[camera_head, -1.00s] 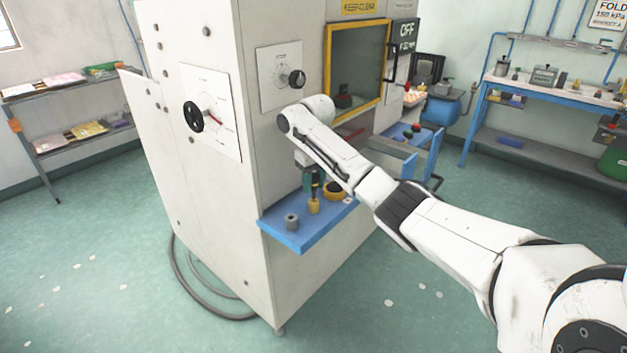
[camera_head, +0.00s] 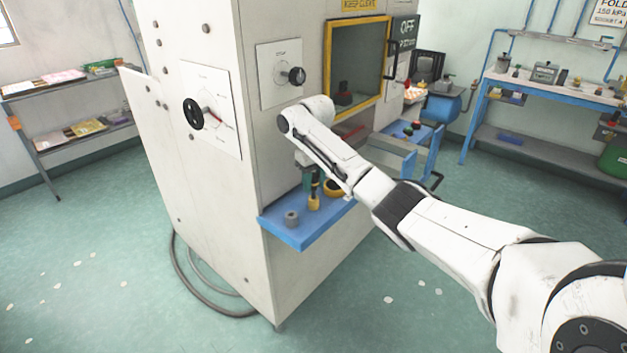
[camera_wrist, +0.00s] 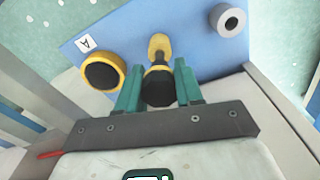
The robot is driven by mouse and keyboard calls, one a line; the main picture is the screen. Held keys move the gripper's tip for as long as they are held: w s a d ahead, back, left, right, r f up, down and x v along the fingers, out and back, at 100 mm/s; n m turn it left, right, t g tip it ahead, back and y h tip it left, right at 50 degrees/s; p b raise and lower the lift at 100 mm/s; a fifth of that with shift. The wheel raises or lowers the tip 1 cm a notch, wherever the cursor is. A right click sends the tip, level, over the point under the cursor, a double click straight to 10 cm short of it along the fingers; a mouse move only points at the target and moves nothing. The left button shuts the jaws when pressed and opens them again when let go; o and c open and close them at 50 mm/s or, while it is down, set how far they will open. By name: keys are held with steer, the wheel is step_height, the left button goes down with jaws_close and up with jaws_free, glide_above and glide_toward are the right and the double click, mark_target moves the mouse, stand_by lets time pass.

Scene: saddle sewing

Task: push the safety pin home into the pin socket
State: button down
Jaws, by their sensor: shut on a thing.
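The safety pin (camera_wrist: 159,87) has a black head that sits between my green fingers in the wrist view. My gripper (camera_wrist: 158,80) is shut on it. In the head view my gripper (camera_head: 311,178) is over the blue shelf, partly hidden by my arm. A yellow upright piece (camera_head: 314,202), seemingly the pin socket, stands on the shelf below the fingers. It also shows in the wrist view (camera_wrist: 158,44), in line with the pin. I cannot tell how deep the pin sits in it.
The blue shelf (camera_head: 299,235) juts from the pale cabinet (camera_head: 255,190). A grey hollow cylinder (camera_head: 291,219) stands at its front left. A yellow-rimmed black round part (camera_wrist: 103,73) is beside the pin, near a white label "A" (camera_wrist: 85,43).

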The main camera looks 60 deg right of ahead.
mark_target(314, 189)
steer(key=shift+f+b, duration=0.45)
steer(key=shift+f, duration=1.25)
steer(key=c, duration=0.7)
jaws_free()
steer(key=shift+o, duration=0.2)
steer(key=shift+r, duration=0.15)
steer(key=r, duration=1)
steer(key=shift+s+a+r, duration=0.15)
steer(key=shift+s+r, duration=0.05)
steer(key=shift+r, duration=0.05)
steer(key=shift+w, duration=0.1)
